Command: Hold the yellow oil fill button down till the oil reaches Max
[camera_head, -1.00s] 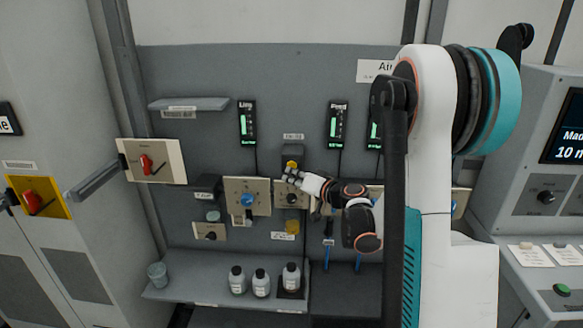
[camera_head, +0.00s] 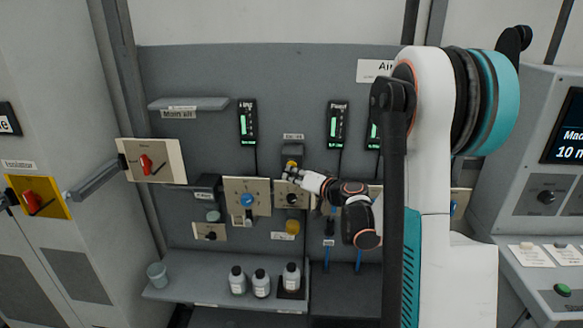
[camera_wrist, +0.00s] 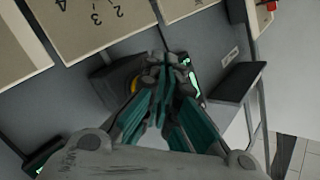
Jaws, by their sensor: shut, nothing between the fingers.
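The yellow button (camera_head: 291,163) is on a dark unit on the grey panel, above a beige plate with a dark knob. My gripper (camera_head: 287,174) is shut and empty, with its fingertips just below the button in the head view. In the wrist view, my gripper (camera_wrist: 168,72) is shut, and a sliver of yellow (camera_wrist: 134,85) shows just left of the fingers, partly hidden. I cannot tell whether the fingertips touch the button. A yellow-amber cup (camera_head: 292,227) hangs below the plate. No oil level or Max mark can be read.
A beige plate with a blue knob (camera_head: 247,200) is left of the gripper. Black gauges with green lights (camera_head: 247,125) (camera_head: 336,125) are above. Bottles (camera_head: 261,283) and a grey cup (camera_head: 157,274) stand on the lower shelf. A dark ledge (camera_wrist: 238,82) is right of the fingers.

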